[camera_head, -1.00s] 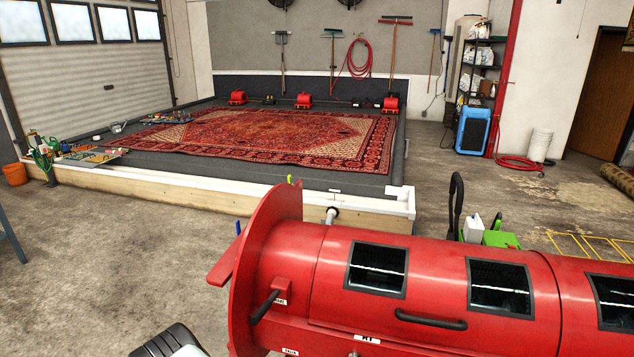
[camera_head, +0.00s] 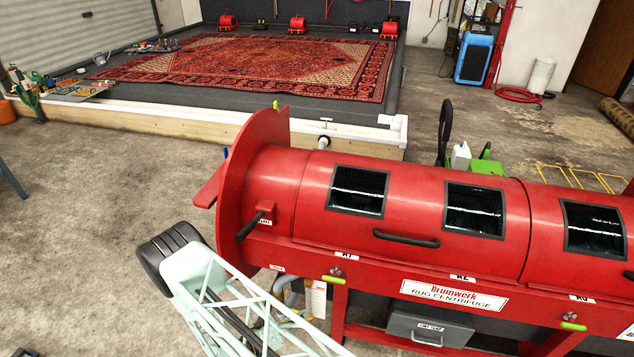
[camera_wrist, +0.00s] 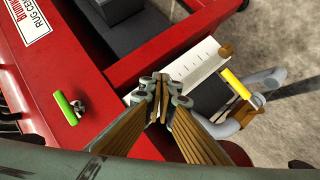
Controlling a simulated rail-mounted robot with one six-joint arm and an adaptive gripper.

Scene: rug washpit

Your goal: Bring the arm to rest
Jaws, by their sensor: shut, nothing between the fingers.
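My gripper (camera_wrist: 160,98) is in the wrist view, its grey-jointed fingers together and holding nothing. It hangs over the red end of the rug centrifuge (camera_head: 400,205), near a green-handled clamp (camera_wrist: 68,104) and a white card (camera_wrist: 192,68). Contact with the machine cannot be told. In the head view a pale green lattice link of my arm (camera_head: 235,305) reaches up from the bottom edge, left of the machine's legs. I cannot make out the gripper there.
A grey drawer box (camera_head: 428,330) sits under the drum. Bare concrete floor (camera_head: 90,220) is open at left. The washpit with a red rug (camera_head: 275,67) is behind.

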